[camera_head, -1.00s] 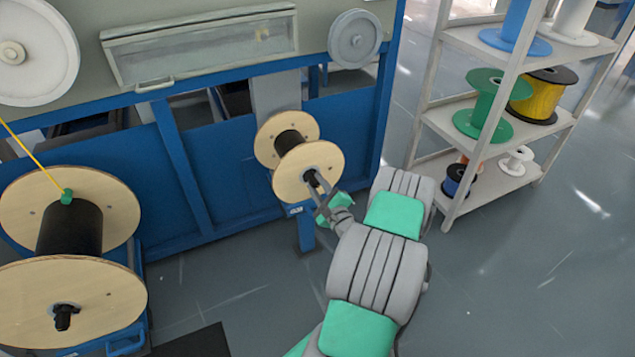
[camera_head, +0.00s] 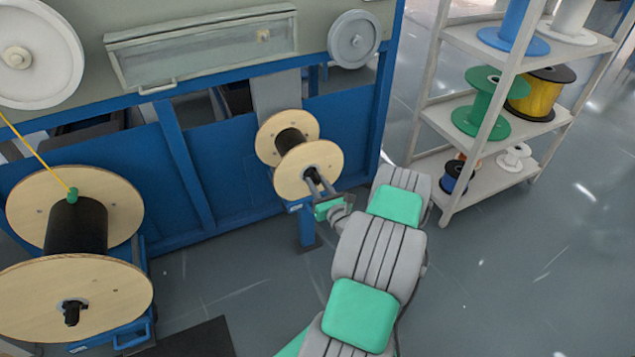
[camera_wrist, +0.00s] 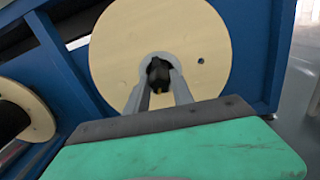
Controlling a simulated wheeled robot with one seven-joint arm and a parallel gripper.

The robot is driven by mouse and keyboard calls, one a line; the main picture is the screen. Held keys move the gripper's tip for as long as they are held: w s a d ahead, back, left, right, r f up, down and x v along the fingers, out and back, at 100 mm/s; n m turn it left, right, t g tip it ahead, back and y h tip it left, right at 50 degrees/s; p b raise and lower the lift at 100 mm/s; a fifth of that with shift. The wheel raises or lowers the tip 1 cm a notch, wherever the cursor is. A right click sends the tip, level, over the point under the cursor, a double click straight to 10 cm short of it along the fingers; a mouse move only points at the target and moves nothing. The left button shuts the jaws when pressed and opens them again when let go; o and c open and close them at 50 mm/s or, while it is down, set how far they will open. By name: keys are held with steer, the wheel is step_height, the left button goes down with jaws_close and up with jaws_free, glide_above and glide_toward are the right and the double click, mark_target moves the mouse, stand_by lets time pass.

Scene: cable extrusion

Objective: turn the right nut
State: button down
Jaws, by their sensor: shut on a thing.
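The right nut is a small dark piece at the hub of the right wooden spool (camera_head: 322,158). In the wrist view the nut (camera_wrist: 158,76) sits between the two fingers of my gripper, in front of the pale spool disc (camera_wrist: 115,50). My gripper (camera_head: 313,180) reaches it from the front right and is shut on the nut. The fingertips also show in the wrist view (camera_wrist: 159,82), one on either side of the nut. The far side of the nut and its shaft are hidden.
A larger wooden spool (camera_head: 110,290) with a dark hub nut stands at the left, with a yellow cable above it. The blue machine frame (camera_head: 230,175) stands behind. A shelf (camera_head: 490,190) with several spools is at the right. Floor (camera_head: 500,290) is clear at the lower right.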

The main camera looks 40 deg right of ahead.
steer(key=m, duration=1.3)
stand_by(0.5)
steer(key=c, duration=1.1)
jaws_free()
steer(key=shift+s, duration=0.15)
steer(key=v, duration=0.7)
steer(key=shift+s+a+b, duration=0.2)
steer(key=shift+s+b, duration=0.05)
steer(key=shift+b, duration=0.1)
